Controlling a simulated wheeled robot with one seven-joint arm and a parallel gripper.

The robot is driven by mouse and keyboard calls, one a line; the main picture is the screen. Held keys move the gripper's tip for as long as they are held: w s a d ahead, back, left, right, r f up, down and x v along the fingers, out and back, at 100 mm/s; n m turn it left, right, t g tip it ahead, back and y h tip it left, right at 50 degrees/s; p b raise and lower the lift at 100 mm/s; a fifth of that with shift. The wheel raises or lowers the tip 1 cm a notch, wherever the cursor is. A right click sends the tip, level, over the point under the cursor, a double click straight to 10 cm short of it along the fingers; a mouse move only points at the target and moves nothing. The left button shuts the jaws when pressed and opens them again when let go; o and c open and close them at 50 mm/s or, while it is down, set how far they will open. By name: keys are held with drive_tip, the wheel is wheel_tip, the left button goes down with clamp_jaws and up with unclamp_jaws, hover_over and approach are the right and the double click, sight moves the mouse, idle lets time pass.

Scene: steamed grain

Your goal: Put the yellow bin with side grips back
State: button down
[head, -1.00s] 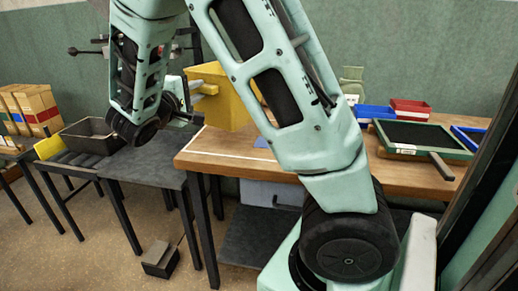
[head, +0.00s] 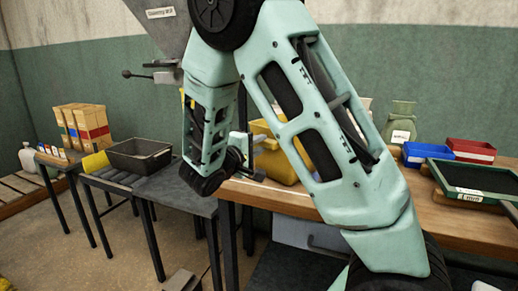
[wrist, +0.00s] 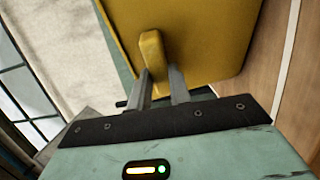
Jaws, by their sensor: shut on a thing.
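The yellow bin (head: 282,170) is partly hidden behind my arm in the head view, at the left end of the wooden bench. Its flat yellow wall also fills the upper middle of the wrist view (wrist: 205,40). My gripper (wrist: 161,80) is shut on the bin's protruding side grip (wrist: 152,48), with one finger on each side of it. In the head view my gripper (head: 262,142) is at the bin's left side. I cannot tell whether the bin's base touches the bench top.
The wooden bench (head: 450,222) has a white line along its left part. On its right are a green-framed tray (head: 475,178), a red bin (head: 470,150), a blue bin (head: 415,155) and a green sack (head: 400,122). A dark tray (head: 138,155) stands on the left table.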

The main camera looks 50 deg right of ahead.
drive_tip(key=shift+f, duration=0.25)
drive_tip(key=c, duration=1.3)
unclamp_jaws()
